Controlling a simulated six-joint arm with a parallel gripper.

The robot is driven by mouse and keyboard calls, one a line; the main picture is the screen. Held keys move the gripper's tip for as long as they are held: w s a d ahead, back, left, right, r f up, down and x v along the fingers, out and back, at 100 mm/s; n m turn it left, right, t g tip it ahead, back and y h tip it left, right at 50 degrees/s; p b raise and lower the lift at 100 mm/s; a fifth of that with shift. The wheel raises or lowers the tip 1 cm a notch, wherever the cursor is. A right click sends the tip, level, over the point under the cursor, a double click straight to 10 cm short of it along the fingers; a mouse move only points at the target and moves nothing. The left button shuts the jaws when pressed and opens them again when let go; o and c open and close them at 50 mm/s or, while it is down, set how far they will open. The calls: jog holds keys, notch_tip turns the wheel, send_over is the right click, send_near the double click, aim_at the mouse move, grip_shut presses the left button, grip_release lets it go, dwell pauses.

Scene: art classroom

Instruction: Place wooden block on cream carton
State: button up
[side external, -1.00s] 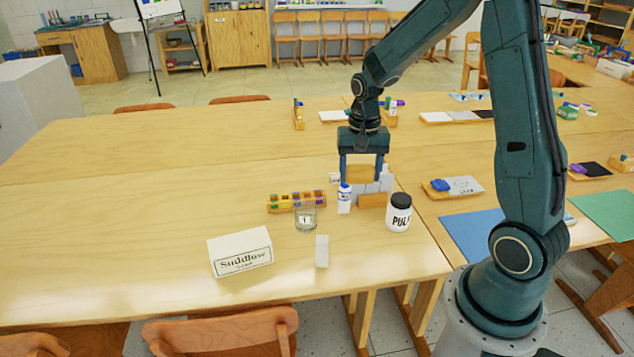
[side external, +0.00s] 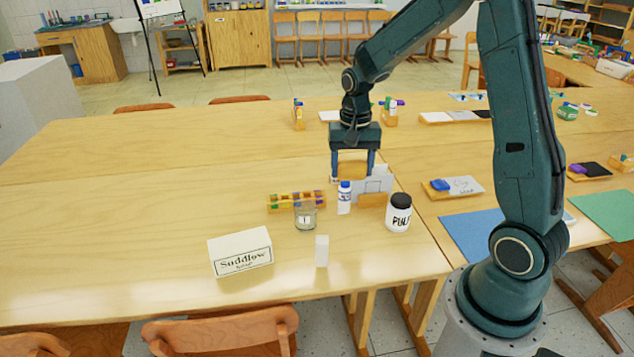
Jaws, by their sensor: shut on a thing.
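The wooden block (side external: 352,169) is held between the two fingers of my gripper (side external: 353,175), which is shut on it. The cream carton (side external: 240,252) is a white box lettered "Suddlow" on the near part of the table, to the left. Its flat top is bare. My gripper is well behind the carton and to its right, apart from it.
Between them stand a row of coloured blocks in a wooden holder (side external: 296,201), a glass jar (side external: 305,217) and a white bottle (side external: 344,198). A white upright piece (side external: 321,251) stands right of the carton; a black-lidded jar (side external: 398,213) is further right. The table's left side is clear.

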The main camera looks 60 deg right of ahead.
jog(key=w+a+r, duration=0.4)
jog(key=w+a, duration=0.6)
jog(key=w, duration=0.2)
notch_tip(320, 180, up, 3)
jog(key=n, duration=0.1)
send_over(239, 241)
jog(key=shift+a+f, duration=0.1)
jog(key=shift+f, duration=0.1)
notch_tip(239, 241, down, 20)
jog(key=shift+r, duration=0.1)
dwell(0.5)
jog(key=o, duration=1)
